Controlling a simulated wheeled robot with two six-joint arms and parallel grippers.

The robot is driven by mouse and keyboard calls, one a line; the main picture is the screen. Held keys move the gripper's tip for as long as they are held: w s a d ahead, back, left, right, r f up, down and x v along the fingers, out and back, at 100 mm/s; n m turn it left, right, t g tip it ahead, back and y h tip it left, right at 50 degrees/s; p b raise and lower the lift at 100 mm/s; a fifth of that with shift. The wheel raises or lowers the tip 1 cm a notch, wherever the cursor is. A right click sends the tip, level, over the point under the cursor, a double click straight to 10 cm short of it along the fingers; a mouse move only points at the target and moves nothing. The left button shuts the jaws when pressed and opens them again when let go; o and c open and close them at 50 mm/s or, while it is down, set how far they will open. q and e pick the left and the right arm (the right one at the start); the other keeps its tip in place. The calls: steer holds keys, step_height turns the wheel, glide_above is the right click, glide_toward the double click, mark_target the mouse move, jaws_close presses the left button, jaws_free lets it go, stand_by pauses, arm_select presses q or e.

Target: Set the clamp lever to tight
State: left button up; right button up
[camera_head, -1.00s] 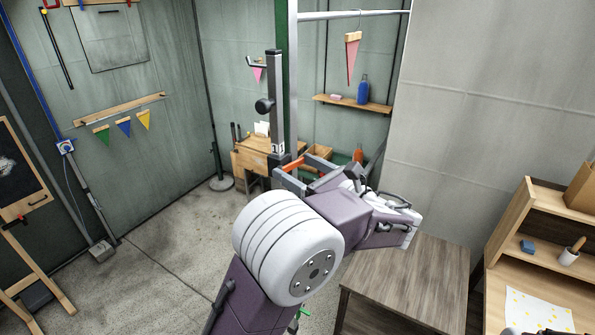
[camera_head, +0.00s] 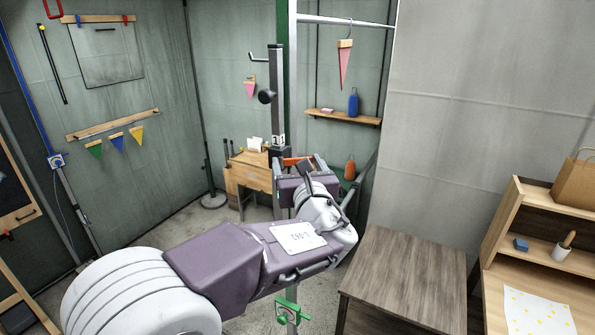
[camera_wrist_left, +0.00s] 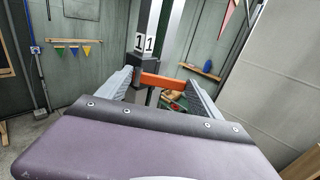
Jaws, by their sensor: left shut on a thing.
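The clamp lever is an orange bar (camera_head: 293,161) on the dark clamp block (camera_head: 278,153) of an upright metal post. In the left wrist view the orange lever (camera_wrist_left: 162,81) runs crosswise between the two fingers, below a "1 1" number plate (camera_wrist_left: 146,44). My left gripper (camera_wrist_left: 160,85) is shut on the lever; in the head view it shows at the far end of my arm (camera_head: 298,168). My wrist hides the lower part of the clamp. My right gripper is not in view.
A wooden desk (camera_head: 247,177) stands behind the post. A grey-brown table (camera_head: 405,270) is right of my arm. A green fitting (camera_head: 289,311) shows low on a post below my forearm. A shelf with a blue bottle (camera_head: 353,102) hangs behind. Open floor lies left.

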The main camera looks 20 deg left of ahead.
arm_select(q)
steer(key=shift+r, duration=0.15)
steer(key=o, duration=2.1)
steer(key=b+v, duration=0.3)
steer(key=v, duration=0.6)
